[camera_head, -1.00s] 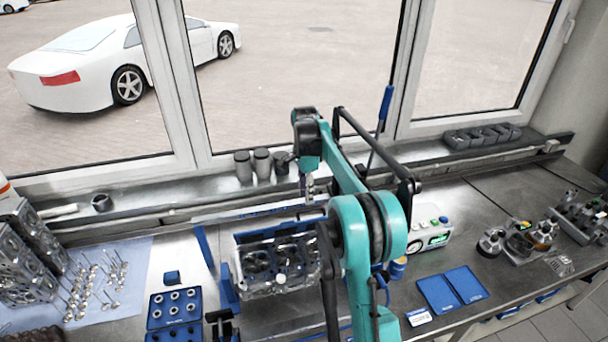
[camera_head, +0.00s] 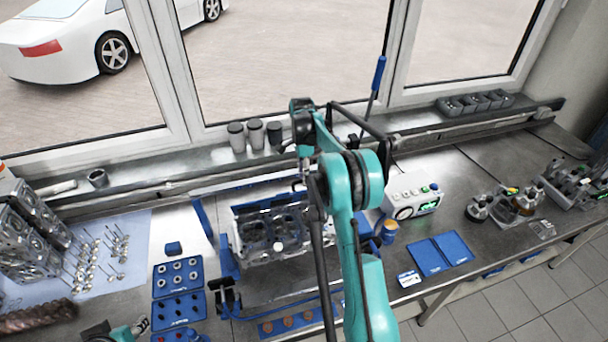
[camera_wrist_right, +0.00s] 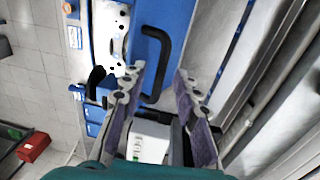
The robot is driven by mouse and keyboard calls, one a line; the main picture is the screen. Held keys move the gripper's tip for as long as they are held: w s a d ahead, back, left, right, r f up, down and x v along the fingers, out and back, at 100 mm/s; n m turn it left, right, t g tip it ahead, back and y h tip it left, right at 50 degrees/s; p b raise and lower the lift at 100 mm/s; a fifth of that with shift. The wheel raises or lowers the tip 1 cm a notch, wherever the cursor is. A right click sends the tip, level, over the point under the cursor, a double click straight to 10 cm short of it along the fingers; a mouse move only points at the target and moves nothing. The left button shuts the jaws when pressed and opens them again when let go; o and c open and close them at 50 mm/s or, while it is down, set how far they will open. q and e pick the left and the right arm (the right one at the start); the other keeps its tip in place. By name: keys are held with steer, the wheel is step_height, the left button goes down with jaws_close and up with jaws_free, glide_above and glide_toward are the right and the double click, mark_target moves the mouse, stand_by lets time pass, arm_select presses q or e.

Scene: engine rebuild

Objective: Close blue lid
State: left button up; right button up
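In the right wrist view, a blue panel with a black bar handle (camera_wrist_right: 156,62), which looks like the blue lid (camera_wrist_right: 178,18), lies ahead of my right gripper (camera_wrist_right: 160,82). The gripper's fingers are open and apart, with nothing between them; the handle is just beyond the tips. In the head view, my right gripper (camera_head: 303,180) is above the back of the metal cylinder head (camera_head: 262,242) in its blue fixture. My right arm hides the fixture's right side, and the lid's angle is unclear. My left gripper (camera_head: 141,326) is partly visible at the bottom left; its opening is unclear.
A blue parts tray (camera_head: 178,273) is left of the fixture.

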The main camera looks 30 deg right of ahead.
jaws_close()
